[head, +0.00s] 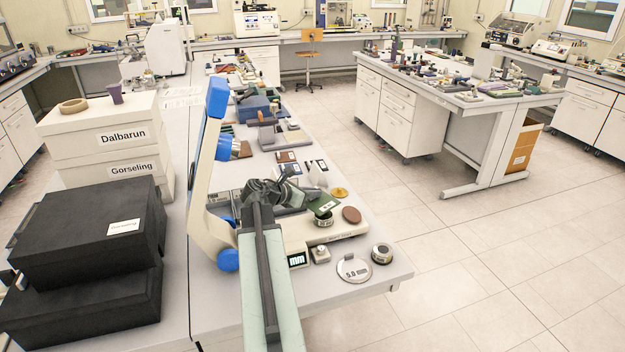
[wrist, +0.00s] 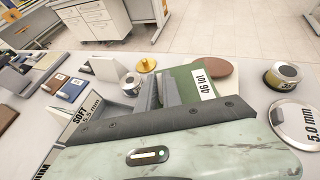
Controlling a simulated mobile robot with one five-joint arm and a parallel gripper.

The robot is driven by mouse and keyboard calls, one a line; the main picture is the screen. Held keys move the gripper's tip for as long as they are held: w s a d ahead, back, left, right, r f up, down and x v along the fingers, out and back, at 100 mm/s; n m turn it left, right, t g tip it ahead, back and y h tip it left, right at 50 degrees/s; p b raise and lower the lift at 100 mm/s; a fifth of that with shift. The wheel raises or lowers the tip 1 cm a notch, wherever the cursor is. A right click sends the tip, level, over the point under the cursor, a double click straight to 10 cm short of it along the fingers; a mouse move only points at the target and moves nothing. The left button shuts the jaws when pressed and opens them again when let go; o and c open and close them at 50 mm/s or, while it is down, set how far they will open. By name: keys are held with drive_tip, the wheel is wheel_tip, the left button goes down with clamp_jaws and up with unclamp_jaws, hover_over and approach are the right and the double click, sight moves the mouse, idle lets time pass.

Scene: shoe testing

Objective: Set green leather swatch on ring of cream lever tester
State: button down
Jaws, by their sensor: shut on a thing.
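The green leather swatch (head: 322,204) has a white label and shows in the wrist view (wrist: 180,84) with "46 lot" on it. My gripper (head: 292,192) is shut on the swatch at its near side. In the wrist view my gripper (wrist: 166,92) partly hides the swatch. The cream lever tester (head: 338,232) has a long pale base under the swatch. A round metal ring piece (head: 323,222) shows on the base just below the swatch. I cannot tell whether the swatch touches it.
A brown disc (head: 352,215) and a gold weight (head: 338,193) are close to the swatch. A "5.0 mm" disc (head: 353,268) and a dark-banded cylinder (head: 382,254) stand near the bench edge. A tall cream arm with blue parts (head: 205,160) rises left of my arm.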

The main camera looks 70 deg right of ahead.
sight(316, 200)
drive_tip(key=r+m+g+y+p, duration=0.1)
drive_tip(key=r+m+g+p, duration=0.1)
drive_tip(key=r+p, duration=0.1)
drive_tip(key=s+r+m+g+y+p, duration=0.1)
drive_tip(key=r+m+g+y+p, duration=0.1)
drive_tip(key=r+p, duration=0.1)
drive_tip(key=shift+s+r+m, duration=0.15)
drive_tip(key=shift+r+m, duration=0.05)
drive_tip(key=shift+m, duration=0.1)
drive_tip(key=shift+s+a+f+y, duration=0.15)
drive_tip(key=shift+s+y, duration=0.1)
drive_tip(key=shift+y, duration=0.05)
drive_tip(key=shift+w, duration=0.1)
wheel_tip(316, 200, down, 6)
drive_tip(key=b, duration=0.6)
drive_tip(key=shift+f+b, duration=1)
drive_tip(key=shift+b, duration=0.05)
idle(0.4)
drive_tip(key=c, duration=1.4)
unclamp_jaws()
drive_tip(key=shift+c, duration=0.2)
